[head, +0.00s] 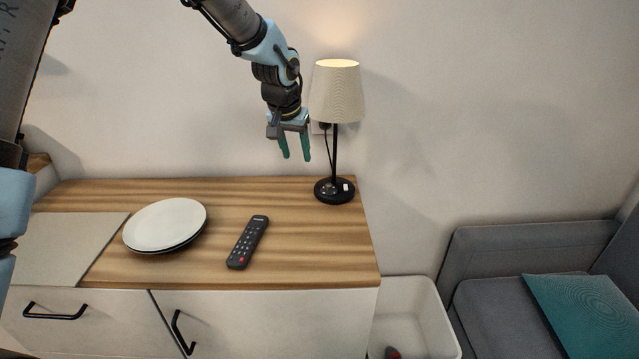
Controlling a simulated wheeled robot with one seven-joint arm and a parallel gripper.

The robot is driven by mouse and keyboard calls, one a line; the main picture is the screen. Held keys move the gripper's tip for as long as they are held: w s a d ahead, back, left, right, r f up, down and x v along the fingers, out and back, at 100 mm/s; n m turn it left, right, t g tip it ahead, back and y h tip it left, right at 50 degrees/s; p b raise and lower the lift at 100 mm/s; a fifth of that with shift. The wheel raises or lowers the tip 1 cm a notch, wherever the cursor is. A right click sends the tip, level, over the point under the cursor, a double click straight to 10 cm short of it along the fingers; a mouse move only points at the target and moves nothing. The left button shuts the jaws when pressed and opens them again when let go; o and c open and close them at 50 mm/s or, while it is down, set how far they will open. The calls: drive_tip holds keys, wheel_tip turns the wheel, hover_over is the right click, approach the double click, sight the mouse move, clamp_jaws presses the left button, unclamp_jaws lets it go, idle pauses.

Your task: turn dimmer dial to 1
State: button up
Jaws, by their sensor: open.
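A lit table lamp (337,92) with a cream shade and a thin black stem stands at the back right corner of the wooden cabinet top. Its round black base (334,191) carries small light-coloured details, among them a white one on the right; they are too small to tell which is the dimmer dial. My gripper (295,147) points down with its two teal fingers apart and empty. In the picture it hangs left of the lamp stem, below the shade's left edge and above the base.
A black remote (247,242) and a white plate (166,224) lie on the cabinet top (310,255). A grey mat (70,243) covers its left end. A white bin (410,315) and a grey sofa (530,245) stand to the right. The wood between remote and lamp is clear.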

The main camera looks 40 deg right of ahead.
approach(329, 184)
wheel_tip(329, 184, up, 3)
drive_tip(key=a, duration=0.2)
drive_tip(key=shift+m, duration=0.4)
drive_tip(key=p+x, duration=0.1)
drive_tip(key=x, duration=0.6)
drive_tip(key=p+x, duration=0.1)
drive_tip(key=x, duration=0.3)
drive_tip(key=shift+s+d+p, duration=0.35)
drive_tip(key=shift+d, duration=0.05)
drive_tip(key=shift+c, duration=0.3)
clamp_jaws()
